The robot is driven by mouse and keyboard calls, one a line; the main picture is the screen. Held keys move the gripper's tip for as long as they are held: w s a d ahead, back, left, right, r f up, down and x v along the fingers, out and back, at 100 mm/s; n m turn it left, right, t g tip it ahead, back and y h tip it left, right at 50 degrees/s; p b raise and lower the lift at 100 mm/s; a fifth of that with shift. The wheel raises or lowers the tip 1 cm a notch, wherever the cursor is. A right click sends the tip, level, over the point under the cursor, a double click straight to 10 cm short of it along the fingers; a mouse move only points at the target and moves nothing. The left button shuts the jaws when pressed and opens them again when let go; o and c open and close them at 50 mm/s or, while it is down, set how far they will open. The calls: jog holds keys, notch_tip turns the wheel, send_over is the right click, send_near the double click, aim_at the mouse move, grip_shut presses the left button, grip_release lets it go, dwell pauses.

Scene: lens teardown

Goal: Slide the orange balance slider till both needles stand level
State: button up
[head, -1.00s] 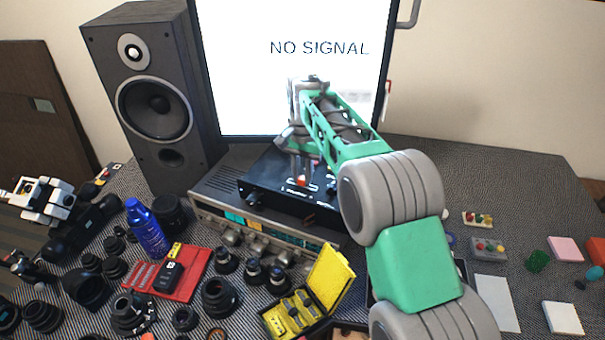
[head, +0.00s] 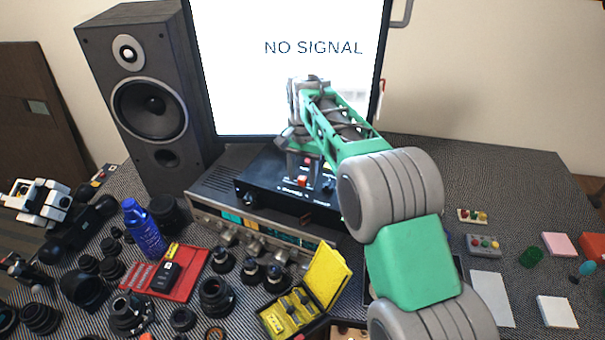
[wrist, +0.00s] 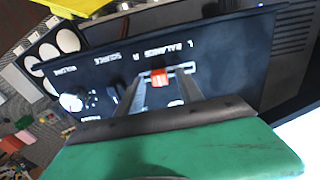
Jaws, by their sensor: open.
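The orange balance slider (wrist: 159,77) sits in a short slot under the "L BALANCE R" lettering on a black panel (wrist: 225,50). My gripper (wrist: 163,84) is over the panel in the wrist view, with one finger on each side of the slider. I cannot tell if either finger touches it. In the head view the slider (head: 304,181) shows as a small orange spot below my gripper (head: 304,172), on the black unit (head: 262,181). No needles can be made out in either view.
A volume knob (wrist: 72,102) and a source control sit left of the slider in the wrist view. The black unit rests on a silver receiver (head: 210,200) before a monitor (head: 230,90). A speaker (head: 150,105) stands left. Lenses and a yellow case (head: 328,278) crowd the front.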

aim_at(303, 178)
notch_tip(303, 178, up, 8)
jog(key=shift+f+b, duration=0.15)
jog(key=shift+b, duration=0.15)
jog(key=s+d+n+t, duration=0.1)
jog(key=s+d+n, duration=0.1)
jog(key=s+d, duration=0.55)
jog(key=s+d+n+t, duration=0.2)
jog(key=s+d, duration=0.2)
jog(key=s, duration=0.6)
jog(key=s+d+f, duration=0.1)
jog(key=s+f, duration=0.1)
jog(key=s, duration=0.2)
jog(key=s+d+f+n, duration=0.1)
jog(key=s+f, duration=0.2)
jog(key=s, duration=0.2)
jog(key=shift+d+f+t, duration=0.15)
jog(key=shift+d+t, duration=0.1)
jog(key=shift+t, duration=0.05)
jog(key=shift+s, duration=0.1)
dwell(0.7)
